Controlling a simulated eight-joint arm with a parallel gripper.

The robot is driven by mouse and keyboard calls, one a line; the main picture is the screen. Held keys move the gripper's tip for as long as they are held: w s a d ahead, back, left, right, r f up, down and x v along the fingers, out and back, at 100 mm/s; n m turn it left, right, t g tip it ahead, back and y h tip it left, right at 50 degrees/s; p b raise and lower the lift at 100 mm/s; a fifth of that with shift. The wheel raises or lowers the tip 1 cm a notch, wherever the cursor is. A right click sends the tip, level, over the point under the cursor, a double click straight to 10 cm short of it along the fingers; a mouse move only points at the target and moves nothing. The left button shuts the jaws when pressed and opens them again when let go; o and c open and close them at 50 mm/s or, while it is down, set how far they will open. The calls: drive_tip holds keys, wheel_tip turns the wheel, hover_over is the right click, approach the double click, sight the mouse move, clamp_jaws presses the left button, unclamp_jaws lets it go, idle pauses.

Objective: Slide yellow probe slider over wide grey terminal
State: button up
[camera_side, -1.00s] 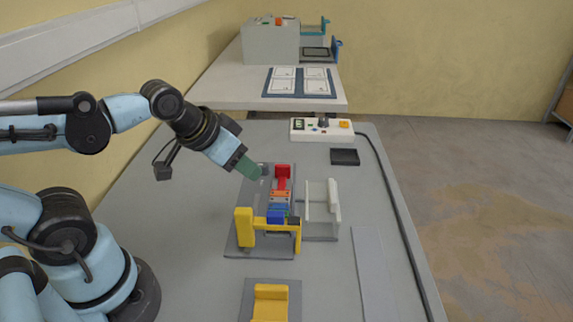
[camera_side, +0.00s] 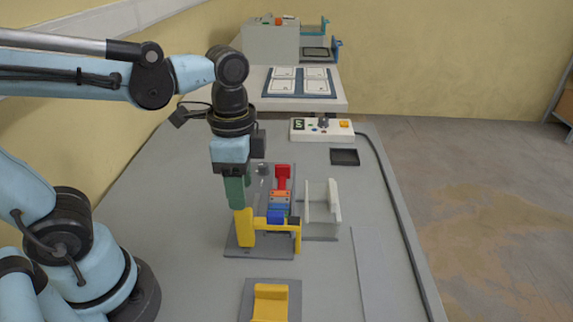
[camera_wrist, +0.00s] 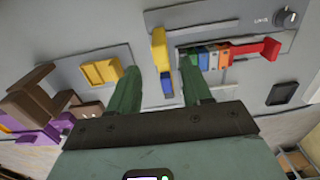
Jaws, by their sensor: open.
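The yellow probe slider (camera_side: 244,227) stands at the left front of a grey base plate, with a yellow arm reaching right across the front of the terminal row. My gripper (camera_side: 236,203) points down just above and behind the slider's upright block. In the wrist view my gripper (camera_wrist: 160,68) has its green fingers spread, with the yellow slider (camera_wrist: 159,48) lying between them in the picture; I cannot tell whether they touch it.
A white fixture (camera_side: 333,203) stands close on the right. A yellow holder (camera_side: 270,302) is in front.

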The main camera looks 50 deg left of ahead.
sight(244, 220)
drive_tip(key=shift+f, duration=4.35)
clamp_jaws()
